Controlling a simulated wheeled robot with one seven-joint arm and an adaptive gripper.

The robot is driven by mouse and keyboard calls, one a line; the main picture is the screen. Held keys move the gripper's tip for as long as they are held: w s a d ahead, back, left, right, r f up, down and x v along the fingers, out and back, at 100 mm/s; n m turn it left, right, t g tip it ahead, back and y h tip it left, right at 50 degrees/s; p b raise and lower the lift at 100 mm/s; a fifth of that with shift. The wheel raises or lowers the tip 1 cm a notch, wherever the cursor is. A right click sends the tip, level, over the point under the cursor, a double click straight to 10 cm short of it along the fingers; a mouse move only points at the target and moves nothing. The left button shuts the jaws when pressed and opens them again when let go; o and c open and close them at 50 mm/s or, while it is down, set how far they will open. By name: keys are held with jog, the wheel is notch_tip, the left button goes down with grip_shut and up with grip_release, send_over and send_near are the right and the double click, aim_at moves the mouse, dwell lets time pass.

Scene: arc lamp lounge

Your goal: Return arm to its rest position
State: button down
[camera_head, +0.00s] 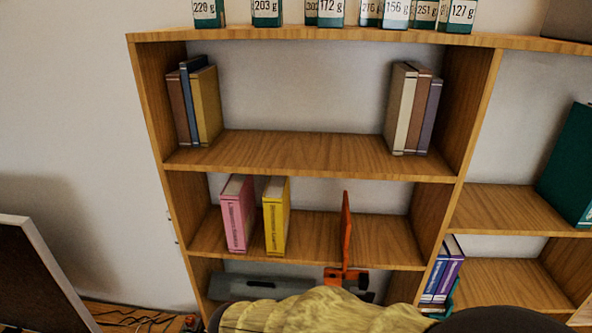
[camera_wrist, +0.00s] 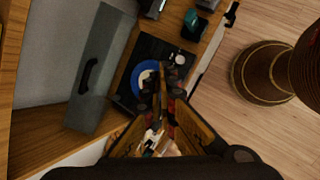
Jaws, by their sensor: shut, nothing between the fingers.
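My gripper (camera_wrist: 168,88) shows in the wrist view, its two long brown fingers running up from the bottom edge and meeting at dark tips. It is shut with nothing held. Below and beyond the tips are a dark tray-like surface (camera_wrist: 122,88) and a blue ring-shaped thing with a white middle (camera_wrist: 146,76); whether the tips touch anything there I cannot tell. I cannot make out my gripper or the pose of the whole arm in the head view.
A wooden shelf unit (camera_head: 300,155) holds a pink book (camera_head: 238,213), a yellow book (camera_head: 276,216) and an upright orange panel (camera_head: 346,232). A grey case (camera_wrist: 98,75) lies low on the shelf. Yellow cloth (camera_head: 320,312) fills the front. Floor (camera_wrist: 235,115) shows at right.

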jog(key=s+d+f+m+y+b, duration=0.1)
jog(key=s+d+m+b, duration=0.6)
jog(key=d+m+b, duration=0.3)
jog(key=s+d+f+m+y+b, duration=0.1)
jog(key=s+d+m+y+b, duration=0.1)
jog(key=s+d+m+b, duration=0.5)
jog(key=d+m+b, duration=0.3)
jog(key=d+m, duration=0.2)
jog(key=d, duration=0.1)
jog(key=shift+s+d+f, duration=0.15)
jog(key=shift+s+f, duration=0.1)
jog(key=shift+s, duration=0.05)
